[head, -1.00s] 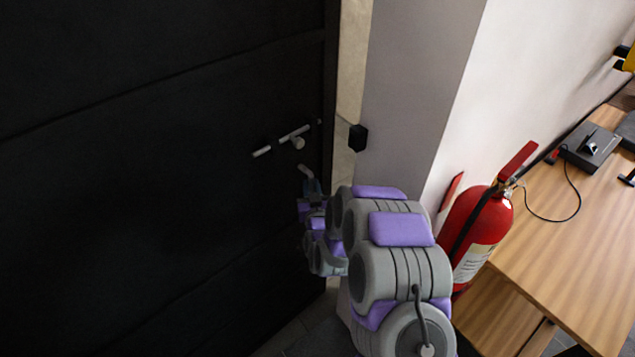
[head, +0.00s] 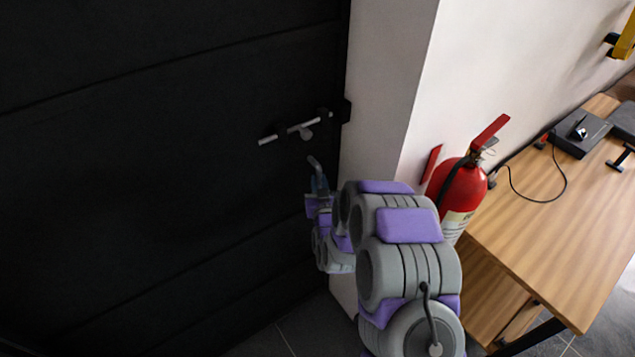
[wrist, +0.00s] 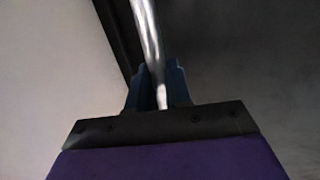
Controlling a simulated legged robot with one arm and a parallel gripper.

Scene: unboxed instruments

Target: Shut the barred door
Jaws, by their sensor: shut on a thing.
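The dark door (head: 150,180) fills the left of the head view. Its right edge lies against the pale post, and no bright gap shows between them. A metal sliding bar (head: 275,139) with a knob lies across the door near that edge, its right end near a black catch (head: 345,110) on the post. Whether the bar's end enters the catch cannot be told. My gripper (head: 319,183) is low by the door's edge, below the bar. It is shut on a curved metal handle (head: 314,161), which runs between the fingers in the wrist view (wrist: 149,40).
The pale post (head: 385,90) stands right of the door. A red fire extinguisher (head: 460,190) and a wooden desk (head: 545,235) with black devices are to the right of my arm. Dark floor tiles (head: 300,325) show below the door.

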